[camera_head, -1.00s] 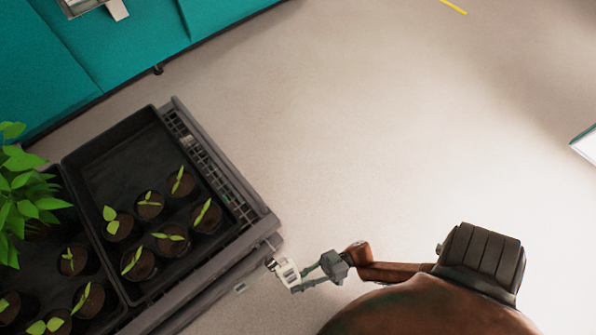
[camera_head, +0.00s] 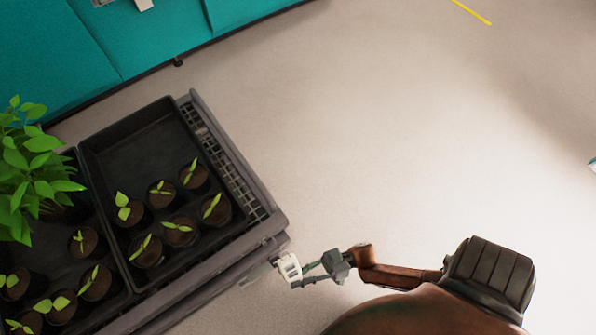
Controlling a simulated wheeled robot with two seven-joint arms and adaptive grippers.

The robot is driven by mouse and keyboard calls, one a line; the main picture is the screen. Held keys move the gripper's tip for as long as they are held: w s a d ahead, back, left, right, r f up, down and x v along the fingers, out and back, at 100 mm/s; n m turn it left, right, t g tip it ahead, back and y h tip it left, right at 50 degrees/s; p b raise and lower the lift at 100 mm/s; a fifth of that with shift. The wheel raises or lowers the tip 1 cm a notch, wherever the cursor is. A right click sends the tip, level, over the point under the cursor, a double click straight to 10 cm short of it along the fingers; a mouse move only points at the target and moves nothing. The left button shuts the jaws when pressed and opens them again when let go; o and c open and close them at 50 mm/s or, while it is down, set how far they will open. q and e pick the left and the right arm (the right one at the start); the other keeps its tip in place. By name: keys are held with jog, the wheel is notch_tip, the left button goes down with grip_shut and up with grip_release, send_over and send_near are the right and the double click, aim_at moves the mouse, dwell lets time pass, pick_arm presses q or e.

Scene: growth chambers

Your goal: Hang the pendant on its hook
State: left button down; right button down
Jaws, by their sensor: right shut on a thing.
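My right gripper (camera_head: 297,270) reaches in from the lower right, beside the near right corner of the dark trolley (camera_head: 262,222). It is shut on a small pale piece (camera_head: 289,267) at its fingertips. This piece is too small for me to tell surely whether it is the pendant. In the picture the gripper is close to the trolley's side; I cannot tell whether anything touches. I cannot make out a hook. My left gripper is not in view.
Black trays (camera_head: 120,143) on the trolley hold several small potted seedlings. A leafy green plant (camera_head: 35,165) stands at the left. A teal cabinet (camera_head: 60,50) is at the upper left. The pale floor (camera_head: 400,130) is open to the right.

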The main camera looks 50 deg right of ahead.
jog(key=shift+w+d, duration=0.15)
jog(key=shift+w, duration=0.45)
jog(key=shift+w+d, duration=0.1)
jog(key=shift+w, duration=0.25)
jog(key=shift+w+d, duration=0.1)
jog(key=shift+w, duration=0.35)
jog(key=shift+w+d, duration=0.1)
jog(key=shift+w, duration=0.2)
jog(key=shift+f, duration=0.2)
jog(key=shift+f, duration=0.7)
jog(key=shift+f, duration=0.15)
